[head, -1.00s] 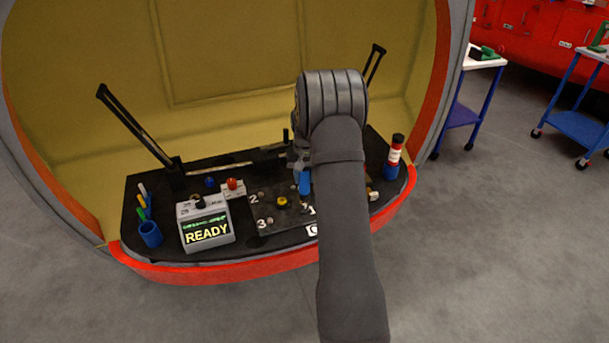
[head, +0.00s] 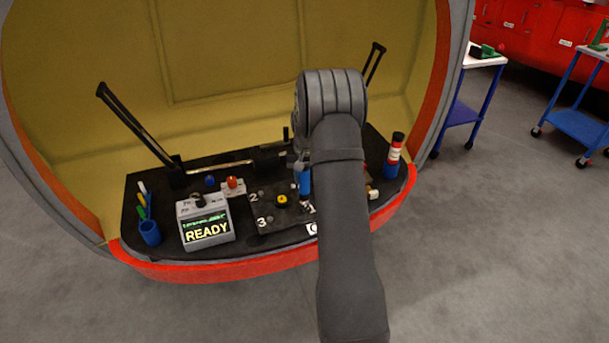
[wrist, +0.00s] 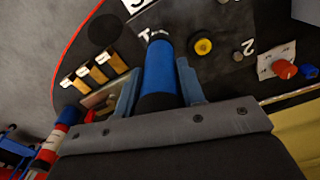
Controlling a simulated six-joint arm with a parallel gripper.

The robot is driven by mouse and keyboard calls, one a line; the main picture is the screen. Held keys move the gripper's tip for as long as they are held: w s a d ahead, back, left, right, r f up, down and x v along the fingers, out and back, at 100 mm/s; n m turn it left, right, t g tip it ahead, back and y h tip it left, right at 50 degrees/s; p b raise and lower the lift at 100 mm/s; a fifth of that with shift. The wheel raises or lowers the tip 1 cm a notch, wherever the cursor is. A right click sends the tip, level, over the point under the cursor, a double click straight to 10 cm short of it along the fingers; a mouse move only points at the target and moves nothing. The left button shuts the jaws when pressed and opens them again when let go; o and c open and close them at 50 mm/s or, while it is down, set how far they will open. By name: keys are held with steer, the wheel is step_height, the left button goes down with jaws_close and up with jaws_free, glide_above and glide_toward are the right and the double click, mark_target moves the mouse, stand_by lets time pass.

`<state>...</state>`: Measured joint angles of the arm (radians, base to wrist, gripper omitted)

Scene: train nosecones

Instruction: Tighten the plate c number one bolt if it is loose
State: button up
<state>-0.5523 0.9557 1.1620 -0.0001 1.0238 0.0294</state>
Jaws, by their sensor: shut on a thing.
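My gripper (wrist: 160,88) is shut on a blue-handled tool (wrist: 160,68), which it holds pointing down over the dark plate. The blue handle also shows in the head view (head: 304,182). The plate (head: 270,232) carries a black-and-yellow knob (head: 282,199) in its middle and corner labels 1, 2 and 3. A label C (head: 312,229) is at its front edge. The tool's lower end is at the number 1 corner. The number one bolt is hidden by the tool and my arm, so I cannot tell whether the tip touches it.
A grey box (head: 207,216) with a screen reading READY stands left of the plate. A red button (head: 232,183) is behind it. A blue cup (head: 150,233) with pens is at the left, a red-and-white bottle (head: 395,150) at the right. Two black bars rise behind.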

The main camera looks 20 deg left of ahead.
steer(key=shift+f, duration=0.85)
stand_by(2.1)
steer(key=shift+r, duration=0.1)
step_height(320, 180, up, 6)
steer(key=shift+f, duration=0.25)
stand_by(0.5)
